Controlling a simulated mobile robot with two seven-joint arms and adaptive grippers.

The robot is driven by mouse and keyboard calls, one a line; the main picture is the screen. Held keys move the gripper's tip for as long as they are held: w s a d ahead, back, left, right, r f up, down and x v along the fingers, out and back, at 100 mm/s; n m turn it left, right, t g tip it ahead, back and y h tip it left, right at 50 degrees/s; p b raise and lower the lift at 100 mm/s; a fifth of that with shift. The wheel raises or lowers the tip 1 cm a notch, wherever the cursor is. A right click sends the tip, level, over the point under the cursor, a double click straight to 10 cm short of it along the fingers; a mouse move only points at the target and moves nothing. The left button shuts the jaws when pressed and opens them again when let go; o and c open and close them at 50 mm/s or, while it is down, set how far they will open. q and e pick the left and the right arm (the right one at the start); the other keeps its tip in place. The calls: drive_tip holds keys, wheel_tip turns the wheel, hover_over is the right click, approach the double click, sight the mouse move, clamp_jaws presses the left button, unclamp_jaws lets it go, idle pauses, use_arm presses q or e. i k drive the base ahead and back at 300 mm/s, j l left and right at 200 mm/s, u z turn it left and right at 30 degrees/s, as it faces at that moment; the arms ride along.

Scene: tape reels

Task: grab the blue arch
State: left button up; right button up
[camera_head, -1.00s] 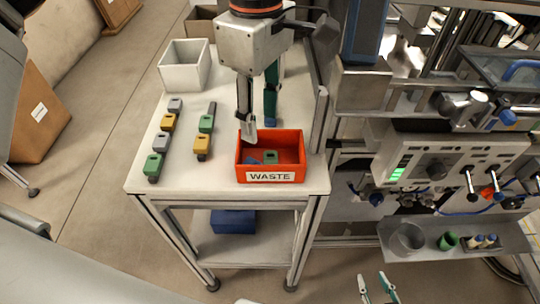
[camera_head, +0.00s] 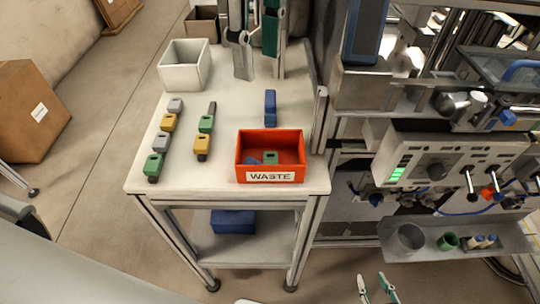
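The blue arch (camera_head: 270,108) stands on the white table top, just behind the red waste bin and apart from it. My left gripper (camera_head: 258,72) hangs in from the top of the view, over the back of the table. Its two fingers are spread with nothing between them, and it is clear of the arch, further back and to the left. My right gripper (camera_head: 374,283) shows only its fingertips at the bottom edge. They are apart and empty, far from the arch.
The red bin (camera_head: 270,176) marked WASTE holds a green and a blue piece. Two rows of grey, yellow and green reels (camera_head: 204,124) lie left of it. A white box (camera_head: 184,70) stands at the back left. A machine with a control panel (camera_head: 440,168) stands right.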

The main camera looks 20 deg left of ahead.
sight(270, 108)
drive_tip(key=k, duration=1)
